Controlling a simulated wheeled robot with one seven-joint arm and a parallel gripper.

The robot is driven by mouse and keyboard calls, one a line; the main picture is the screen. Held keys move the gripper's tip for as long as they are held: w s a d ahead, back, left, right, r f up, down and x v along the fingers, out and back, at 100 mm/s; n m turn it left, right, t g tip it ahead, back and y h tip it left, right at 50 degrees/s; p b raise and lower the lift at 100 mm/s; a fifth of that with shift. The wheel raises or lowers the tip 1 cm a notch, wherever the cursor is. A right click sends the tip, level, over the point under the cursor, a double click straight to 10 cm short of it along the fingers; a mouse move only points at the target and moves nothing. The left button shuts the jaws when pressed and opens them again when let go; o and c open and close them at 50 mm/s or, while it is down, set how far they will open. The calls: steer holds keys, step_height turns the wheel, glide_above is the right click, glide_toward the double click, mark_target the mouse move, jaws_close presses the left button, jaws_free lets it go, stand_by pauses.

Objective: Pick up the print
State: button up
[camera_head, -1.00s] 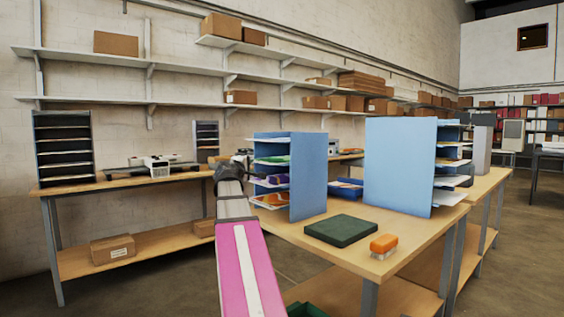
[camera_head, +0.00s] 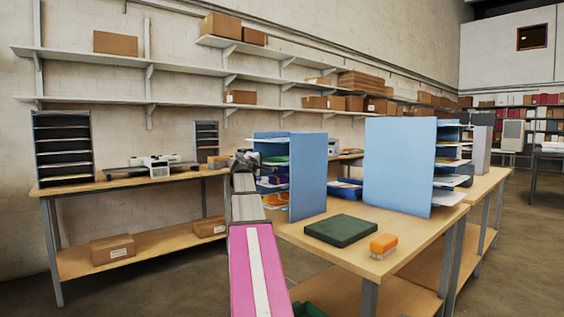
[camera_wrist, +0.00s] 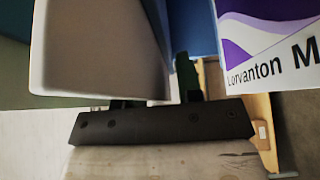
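A white and purple print with the words "Lorvanton M" (camera_wrist: 268,42) shows at the upper right of the wrist view, partly cut off. The blue sorter (camera_head: 308,180) stands on the near table, with several coloured sheets on its open left side. My gripper (camera_head: 243,160) is beside that open side in the head view. In the wrist view its dark finger bases stand apart, so my gripper (camera_wrist: 157,95) looks open. A pale rounded panel (camera_wrist: 95,50) hides the left finger's tip. The print lies to the right of the fingers, not between them.
A dark green pad (camera_head: 341,230) and an orange brush-like block (camera_head: 383,245) lie on the near table (camera_head: 335,262). A second blue sorter (camera_head: 399,165) stands to the right, with a blue tray (camera_head: 346,188) behind. A back bench (camera_head: 130,185) stands left.

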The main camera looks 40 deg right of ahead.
jaws_close()
steer(key=shift+r, duration=0.1)
